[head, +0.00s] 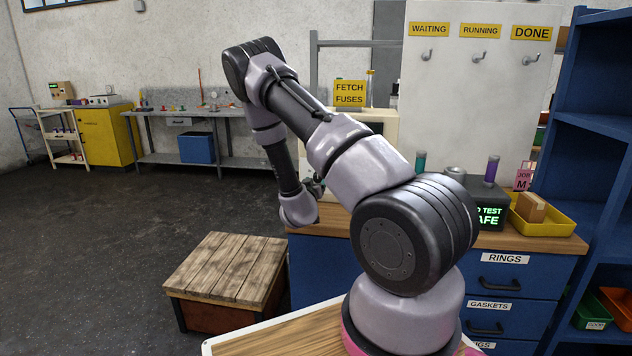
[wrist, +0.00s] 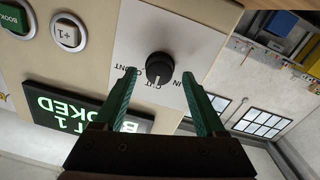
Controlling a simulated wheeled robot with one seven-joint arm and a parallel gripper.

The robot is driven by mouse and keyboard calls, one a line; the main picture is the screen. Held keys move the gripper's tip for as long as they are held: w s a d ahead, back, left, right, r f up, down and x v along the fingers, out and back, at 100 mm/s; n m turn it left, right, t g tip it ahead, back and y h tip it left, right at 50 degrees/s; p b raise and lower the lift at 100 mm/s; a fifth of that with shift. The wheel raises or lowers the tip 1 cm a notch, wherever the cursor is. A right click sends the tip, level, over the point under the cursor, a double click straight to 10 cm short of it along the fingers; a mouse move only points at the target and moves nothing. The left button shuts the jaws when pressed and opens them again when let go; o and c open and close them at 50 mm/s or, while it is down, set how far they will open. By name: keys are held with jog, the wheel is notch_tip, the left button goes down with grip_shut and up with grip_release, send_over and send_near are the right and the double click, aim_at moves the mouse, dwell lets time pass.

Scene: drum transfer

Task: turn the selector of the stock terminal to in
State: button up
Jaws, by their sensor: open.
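The stock terminal's beige face (wrist: 95,62) fills the left of the wrist view, turned upside down. Its selector (wrist: 159,68) is a round black knob on a white plate marked IN, OUT and COUNT. A pale mark on the knob seems to face the OUT label, but it is small. My gripper (wrist: 159,74) is open, with its green fingers on either side of the knob. I cannot tell whether they touch it. The lit display (wrist: 75,112) reads BOOKED in green, partly hidden by a finger. In the head view my gripper's fingers are not clear.
A +1 button (wrist: 68,34) and a green BOOK button (wrist: 14,18) sit beside the selector plate. In the head view a wooden-topped crate (head: 227,268) stands left of the blue drawer bench (head: 505,282). Dark floor (head: 90,250) is open at left.

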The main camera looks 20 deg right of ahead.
jog(key=shift+w+d, duration=0.2)
grip_shut()
jog(key=shift+n, duration=0.3)
jog(key=n, duration=0.5)
jog(key=shift+a+f, duration=0.1)
jog(key=shift+a, duration=0.05)
jog(key=n, duration=0.6)
jog(key=shift+f+n, duration=0.1)
jog(key=shift+n, duration=0.3)
